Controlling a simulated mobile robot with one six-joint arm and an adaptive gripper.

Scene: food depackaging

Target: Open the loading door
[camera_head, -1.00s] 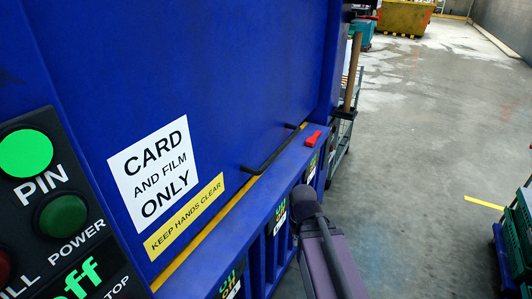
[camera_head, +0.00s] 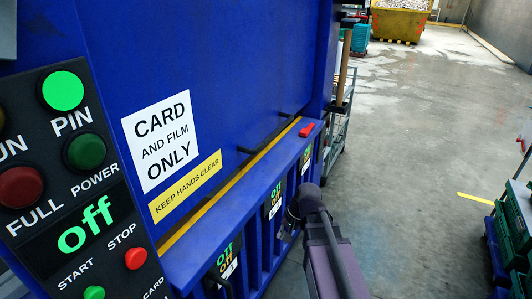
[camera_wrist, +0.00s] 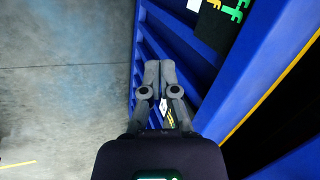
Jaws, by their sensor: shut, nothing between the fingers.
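The loading door (camera_head: 230,60) is the large blue panel of the machine, with a white "CARD AND FILM ONLY" sign (camera_head: 160,141) and a yellow "KEEP HANDS CLEAR" label (camera_head: 185,186). It stands lowered, its bottom edge along a yellow strip. The black handle (camera_head: 245,150) near that edge shows mainly as two dark stubs. My gripper (camera_wrist: 160,66) is shut and empty in the wrist view, its fingers together in front of the machine's lower ribbed front. In the head view my arm is at lower middle, to the right of and below the handle; the fingertips are not clear there.
A control panel (camera_head: 75,180) with buttons and a green "off" display is at left. A red object (camera_head: 307,130) lies on the blue ledge. Green crates (camera_head: 515,220) stand at right, a yellow skip (camera_head: 400,20) at the back. The floor between is largely clear.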

